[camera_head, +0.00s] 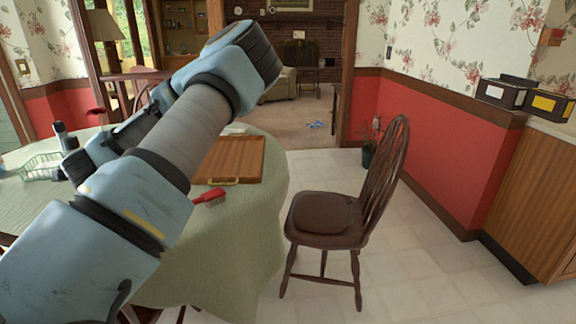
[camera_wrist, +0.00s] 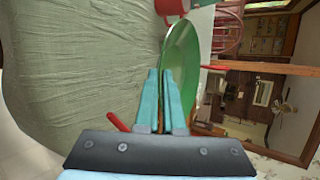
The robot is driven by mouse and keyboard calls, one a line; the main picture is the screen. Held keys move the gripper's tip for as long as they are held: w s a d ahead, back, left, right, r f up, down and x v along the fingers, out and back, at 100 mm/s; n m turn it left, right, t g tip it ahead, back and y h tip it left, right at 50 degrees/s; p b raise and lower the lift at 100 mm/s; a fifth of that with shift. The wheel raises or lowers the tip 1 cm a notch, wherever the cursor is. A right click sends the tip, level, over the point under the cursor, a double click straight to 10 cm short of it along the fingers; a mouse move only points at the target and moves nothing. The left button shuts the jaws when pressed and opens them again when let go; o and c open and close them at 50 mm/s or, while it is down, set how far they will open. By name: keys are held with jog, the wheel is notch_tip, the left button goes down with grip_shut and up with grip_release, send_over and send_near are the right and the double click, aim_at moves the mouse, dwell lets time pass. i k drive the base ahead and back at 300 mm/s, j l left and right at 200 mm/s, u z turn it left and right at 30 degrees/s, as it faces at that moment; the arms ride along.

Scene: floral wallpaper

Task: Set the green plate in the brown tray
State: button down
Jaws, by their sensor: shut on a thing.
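The green plate (camera_wrist: 182,52) stands nearly edge-on between the fingers of my gripper (camera_wrist: 165,75) in the wrist view. The fingers are shut on its near part. I cannot make out the plate in the head view, where my arm covers part of the table. The brown tray (camera_head: 247,158) is a flat wooden tray with a brass-coloured handle, lying on the right side of the table. Its left part is hidden behind my arm, and the part that shows is empty.
The table (camera_head: 225,240) has a pale green cloth. A red brush (camera_head: 209,197) lies in front of the tray. A green wire basket (camera_head: 40,166) is at the left. A dark wooden chair (camera_head: 325,215) stands right of the table.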

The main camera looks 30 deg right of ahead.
aim_at(229, 168)
jog(key=l+z, duration=0.2)
jog(key=z, duration=0.15)
jog(key=l+z, duration=0.15)
jog(key=z, duration=0.2)
jog(key=l+z, duration=0.3)
jog(key=i+l+u, duration=0.45)
jog(key=u, duration=0.25)
jog(key=i+l+u, duration=0.25)
jog(key=u, duration=0.2)
jog(key=i+l+u, duration=0.15)
jog(key=l+u, duration=0.25)
jog(key=j, duration=0.1)
